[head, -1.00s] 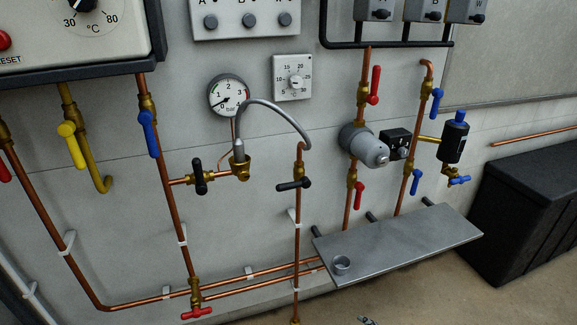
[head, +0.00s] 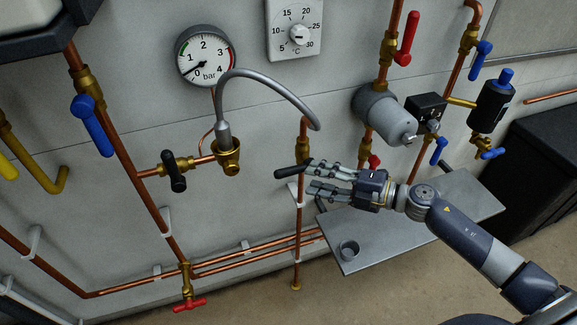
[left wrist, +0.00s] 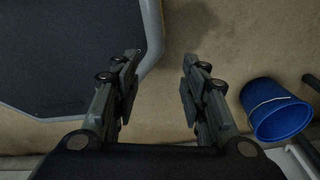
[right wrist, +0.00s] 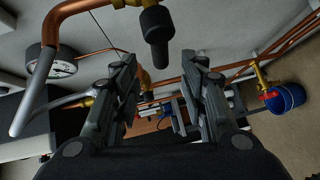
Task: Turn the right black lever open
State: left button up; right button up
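The right black lever (head: 290,173) sits on the vertical copper pipe below the grey hose's end. Its handle lies roughly horizontal, across the pipe, and points left. My right gripper (head: 309,177) is open, with its fingertips at the lever's right end; I cannot tell whether they touch it. In the right wrist view, a black lever (right wrist: 156,38), seemingly the same one, shows just ahead of the gap between the spread fingers (right wrist: 160,62). My left gripper (left wrist: 160,62) is open and empty above the floor, outside the head view.
Another black lever (head: 174,171) is on the left, beside a brass fitting. The grey hose (head: 268,84) arches above. A metal shelf (head: 400,232) with a small cup (head: 349,250) lies under my right arm. A blue bucket (left wrist: 278,106) stands on the floor.

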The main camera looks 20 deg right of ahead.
aim_at(295, 172)
jog(key=x, duration=0.3)
jog(key=shift+w+a+r+p, duration=0.1)
jog(key=shift+w+r+p, duration=0.05)
jog(key=shift+w+p, duration=0.15)
jog(key=p+x, duration=0.1)
jog(key=x, duration=0.3)
jog(key=shift+w+a+f, duration=0.2)
jog(key=shift+w+a, duration=0.15)
jog(key=shift+w+f, duration=0.1)
jog(key=shift+c, duration=0.8)
pick_arm(q)
jog(key=shift+w+d+r, duration=0.1)
jog(key=shift+w+r, duration=0.1)
jog(key=shift+r, duration=0.3)
jog(key=shift+w+r, duration=0.2)
jog(key=shift+r, duration=0.3)
pick_arm(e)
grip_shut()
